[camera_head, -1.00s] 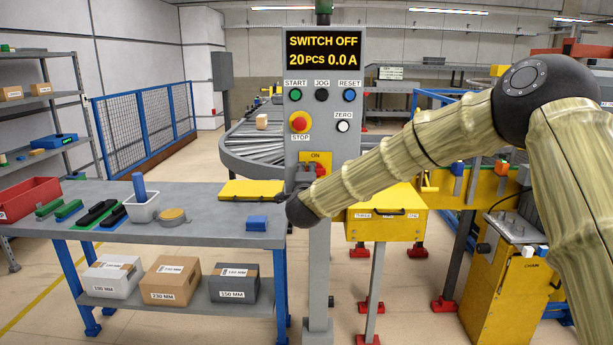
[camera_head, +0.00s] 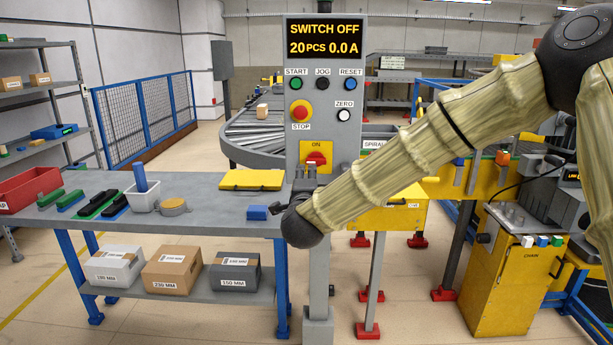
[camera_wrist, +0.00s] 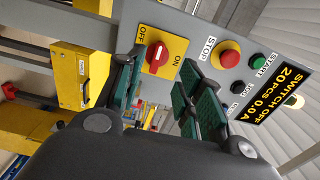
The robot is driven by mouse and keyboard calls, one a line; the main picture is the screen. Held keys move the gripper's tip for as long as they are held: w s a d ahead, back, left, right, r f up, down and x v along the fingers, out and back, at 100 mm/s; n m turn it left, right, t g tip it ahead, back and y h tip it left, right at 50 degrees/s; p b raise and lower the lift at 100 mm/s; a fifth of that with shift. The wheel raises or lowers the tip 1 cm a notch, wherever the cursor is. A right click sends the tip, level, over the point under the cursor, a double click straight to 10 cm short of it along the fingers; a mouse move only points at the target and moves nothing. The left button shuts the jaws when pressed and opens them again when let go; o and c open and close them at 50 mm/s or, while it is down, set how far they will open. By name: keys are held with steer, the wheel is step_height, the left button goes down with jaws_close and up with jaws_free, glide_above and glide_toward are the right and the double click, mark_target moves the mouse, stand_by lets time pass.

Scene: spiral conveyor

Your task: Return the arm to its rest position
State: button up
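My arm reaches in from the right in the head view, with its wrist low in front of the control panel post. My gripper (camera_head: 306,172) is just below the red rotary switch (camera_head: 316,158) on its yellow plate. In the wrist view the fingers of my gripper (camera_wrist: 162,76) are spread apart, with nothing held between them. The red switch (camera_wrist: 157,55) shows beyond the fingertips, between the OFF and ON labels, and looks clear of them. The panel display (camera_head: 324,39) reads SWITCH OFF, 20 PCS, 0.0 A.
Yellow machinery (camera_head: 510,275) stands at the right under my arm. A roller conveyor (camera_head: 255,140) curves behind the panel.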

steer(key=shift+s, duration=0.15)
steer(key=shift+f, duration=0.1)
steer(key=s+d+f+n+g+y+p, duration=0.1)
steer(key=s+d+f+n+g, duration=0.35)
steer(key=f, duration=0.75)
steer(key=s+d+f+n+g+p, duration=0.1)
steer(key=s+f+n, duration=0.1)
steer(key=s+f, duration=0.75)
steer(key=s+d+f+n+g+y+p, duration=0.1)
steer(key=s+d+f+n+g+p, duration=0.15)
steer(key=f, duration=1.25)
steer(key=s+d+f+n+g, duration=0.3)
steer(key=s+d+f, duration=0.25)
steer(key=s, duration=0.45)
steer(key=s+d+f+n+g, duration=0.2)
steer(key=s+d+f, duration=0.3)
steer(key=s, duration=0.4)
steer(key=s+d+f+n+g+h+p, duration=0.1)
steer(key=s+d+f+g, duration=0.1)
steer(key=s, duration=0.7)
steer(key=s+d+f+n+g+h+p, duration=0.1)
steer(key=s+d+f+n+g, duration=0.1)
steer(key=s, duration=0.8)
steer(key=d+g, duration=0.1)
steer(key=d, duration=0.1)
steer(key=shift+s+d, duration=0.2)
steer(key=shift+d, duration=0.1)
